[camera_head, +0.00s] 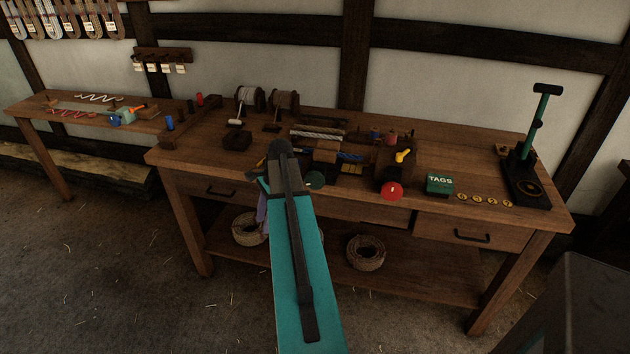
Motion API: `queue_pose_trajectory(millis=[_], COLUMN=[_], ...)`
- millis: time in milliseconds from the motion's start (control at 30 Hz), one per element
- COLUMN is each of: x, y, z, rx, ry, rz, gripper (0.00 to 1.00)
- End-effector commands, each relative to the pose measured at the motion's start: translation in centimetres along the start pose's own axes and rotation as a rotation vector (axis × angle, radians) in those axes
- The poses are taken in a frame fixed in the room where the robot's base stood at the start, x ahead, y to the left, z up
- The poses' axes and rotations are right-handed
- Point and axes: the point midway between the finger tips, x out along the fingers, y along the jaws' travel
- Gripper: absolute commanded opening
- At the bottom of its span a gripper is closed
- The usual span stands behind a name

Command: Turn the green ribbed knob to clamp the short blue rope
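A dark green knob (316,179) sits low at the front edge of the workbench, just right of my arm; its ribs are too small to make out. A blue rope (348,156) lies behind and right of it, beside a wooden block (326,150). How the rope sits in the clamp is too small to tell. My teal arm reaches up from the bottom of the picture to the bench front. Its dark far end is just left of the green knob and apart from it in the picture. My gripper's fingers are hidden or too dark to make out.
A red ball-shaped knob (392,191), a yellow handle (403,156) and a green TAGS box (440,184) stand to the right. A green-handled press (533,140) stands at the right end. Spools (248,99) stand at the back. Rope coils (365,252) lie on the lower shelf.

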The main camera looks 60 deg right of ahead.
Motion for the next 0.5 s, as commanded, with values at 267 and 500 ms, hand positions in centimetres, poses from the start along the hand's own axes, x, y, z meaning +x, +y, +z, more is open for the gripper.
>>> queue_pose_trajectory(millis=[267,500], x=[-11.3,-19.7], y=[-0.6,0.7], z=[-6.4,-10.6], rx=[0.305,0.523], ry=[-0.032,-0.061], rz=[-0.117,-0.197], gripper=[0.38,0.38])
